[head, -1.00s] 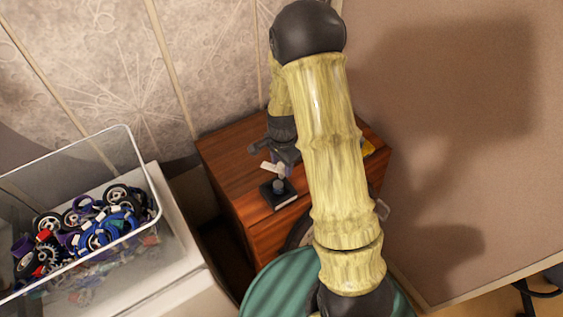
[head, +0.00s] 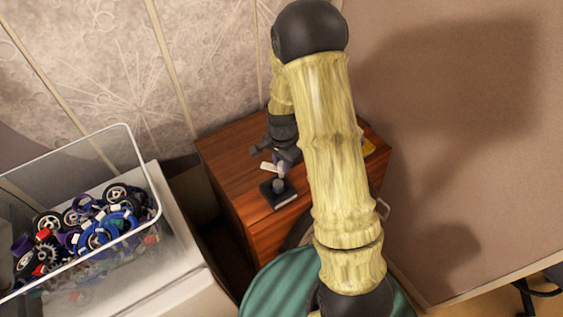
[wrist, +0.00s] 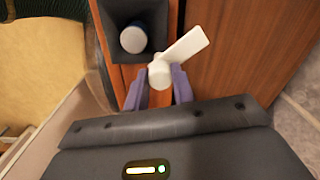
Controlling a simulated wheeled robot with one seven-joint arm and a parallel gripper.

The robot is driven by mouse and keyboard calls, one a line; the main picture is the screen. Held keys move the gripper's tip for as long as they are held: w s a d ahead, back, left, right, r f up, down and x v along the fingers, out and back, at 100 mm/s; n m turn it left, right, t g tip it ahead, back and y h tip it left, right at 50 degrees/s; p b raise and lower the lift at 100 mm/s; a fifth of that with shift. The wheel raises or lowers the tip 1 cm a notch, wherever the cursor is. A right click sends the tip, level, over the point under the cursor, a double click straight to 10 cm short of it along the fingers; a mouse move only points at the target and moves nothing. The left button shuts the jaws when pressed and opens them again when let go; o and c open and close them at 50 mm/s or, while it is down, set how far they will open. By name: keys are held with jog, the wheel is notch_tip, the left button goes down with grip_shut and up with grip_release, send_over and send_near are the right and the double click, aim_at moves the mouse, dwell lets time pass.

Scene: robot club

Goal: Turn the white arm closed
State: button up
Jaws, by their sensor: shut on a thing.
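The white arm (wrist: 186,43) is a short flat lever on a round white hub in the wrist view, pointing to the upper right. It shows small in the head view (head: 268,168). My gripper (wrist: 160,84) has its purple fingers on either side of the hub and is shut on it. In the head view my gripper (head: 283,160) is over the cabinet top, partly hidden by my wrist. A black block (head: 287,200) with a round grey knob (wrist: 133,39) stands close by. I cannot tell how the arm joins the block.
The wooden cabinet (head: 225,164) stands against the patterned wall. A clear bin (head: 128,128) of wheels and gears is on a white surface at left. A green round seat (head: 270,285) is in front. A brown panel (head: 460,150) closes off the right.

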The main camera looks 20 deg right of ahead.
jog(key=n, duration=0.4)
jog(key=shift+n, duration=0.4)
jog(key=n, duration=0.4)
jog(key=shift+w, duration=0.1)
jog(key=n, duration=0.5)
jog(key=shift+r, duration=0.1)
jog(key=n+p, duration=0.1)
jog(key=n, duration=0.4)
jog(key=o, duration=1)
notch_tip(320, 180, up, 17)
jog(key=b, duration=0.1)
jog(key=shift+d+r, duration=0.15)
